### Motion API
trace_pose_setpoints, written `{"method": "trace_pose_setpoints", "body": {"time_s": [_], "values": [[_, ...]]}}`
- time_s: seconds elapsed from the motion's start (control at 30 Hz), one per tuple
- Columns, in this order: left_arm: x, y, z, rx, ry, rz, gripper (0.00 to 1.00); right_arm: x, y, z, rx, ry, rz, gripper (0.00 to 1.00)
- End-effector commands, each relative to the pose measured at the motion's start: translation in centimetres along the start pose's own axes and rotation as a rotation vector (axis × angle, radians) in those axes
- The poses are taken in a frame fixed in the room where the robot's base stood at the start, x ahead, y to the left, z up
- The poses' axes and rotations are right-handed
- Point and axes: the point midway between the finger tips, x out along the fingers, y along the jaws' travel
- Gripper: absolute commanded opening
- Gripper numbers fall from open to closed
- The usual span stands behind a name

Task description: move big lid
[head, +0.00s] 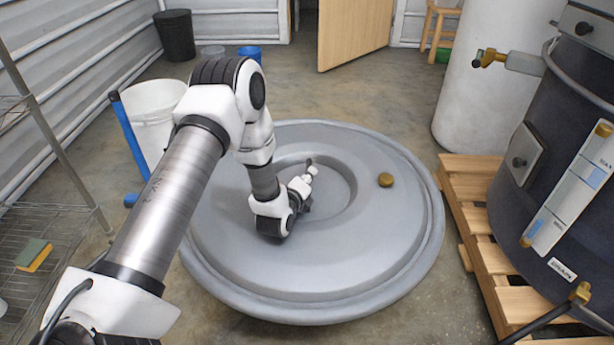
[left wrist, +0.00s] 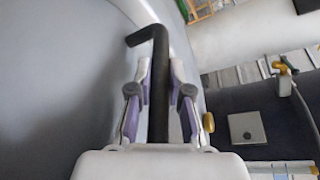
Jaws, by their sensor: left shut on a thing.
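The big lid (head: 340,270) is a wide, round grey disc with a raised rim and a recessed ring in its middle. It fills the centre of the head view, and its grey face also shows in the left wrist view (left wrist: 50,90). A brass knob (head: 385,180) sits on its right part. My left gripper (head: 311,168) is over the lid's recessed middle. In the left wrist view its fingers (left wrist: 160,95) are shut on a black bent handle (left wrist: 160,55). I cannot tell whether the lid touches the floor. My right gripper is not in view.
A dark tank (head: 560,220) stands on a wooden pallet (head: 470,200) close to the lid's right. A white drum (head: 485,80) is behind it. A white bucket (head: 150,115) and wire shelf (head: 60,235) are left. Open floor (head: 310,90) lies behind the lid.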

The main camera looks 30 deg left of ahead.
Motion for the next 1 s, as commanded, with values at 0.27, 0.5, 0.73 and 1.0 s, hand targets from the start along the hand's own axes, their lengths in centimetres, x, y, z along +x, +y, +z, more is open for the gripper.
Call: {"method": "trace_pose_setpoints", "body": {"time_s": [0.27, 0.5, 0.73, 1.0], "values": [[0.0, 0.1, -0.1, 0.001, 0.000, 0.000, 0.32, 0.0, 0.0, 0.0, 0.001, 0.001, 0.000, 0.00], [0.0, 0.0, 0.0, 0.001, 0.000, -0.001, 0.43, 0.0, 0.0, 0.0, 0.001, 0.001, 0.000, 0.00], [0.2, 0.7, -0.5, 0.001, -0.001, -0.001, 0.43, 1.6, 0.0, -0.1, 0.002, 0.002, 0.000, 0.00], [-5.3, -0.6, -0.2, 0.002, 0.004, 0.004, 0.43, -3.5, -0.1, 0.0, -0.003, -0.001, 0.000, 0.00]]}}
